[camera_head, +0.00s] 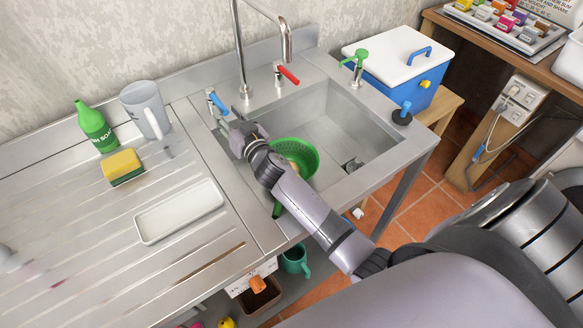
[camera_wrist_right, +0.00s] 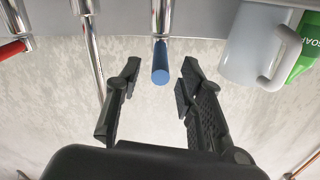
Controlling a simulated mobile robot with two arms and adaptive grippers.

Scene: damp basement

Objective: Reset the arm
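My right arm reaches across the sink in the head view. Its gripper (camera_head: 232,124) is just in front of the blue tap handle (camera_head: 217,102) at the sink's back left. In the right wrist view the gripper (camera_wrist_right: 158,84) is open, its two black fingers apart. The blue handle (camera_wrist_right: 160,64) shows between the fingertips with gaps on both sides, and nothing is gripped. My left gripper is not in view.
A green colander (camera_head: 304,152) is in the sink (camera_head: 372,122), partly hidden by my forearm. The spout (camera_head: 242,50) and red handle (camera_head: 288,74) stand behind. A grey-white jug (camera_head: 146,108), green soap bottle (camera_head: 94,124), sponge (camera_head: 122,166) and white tray (camera_head: 180,212) are left.

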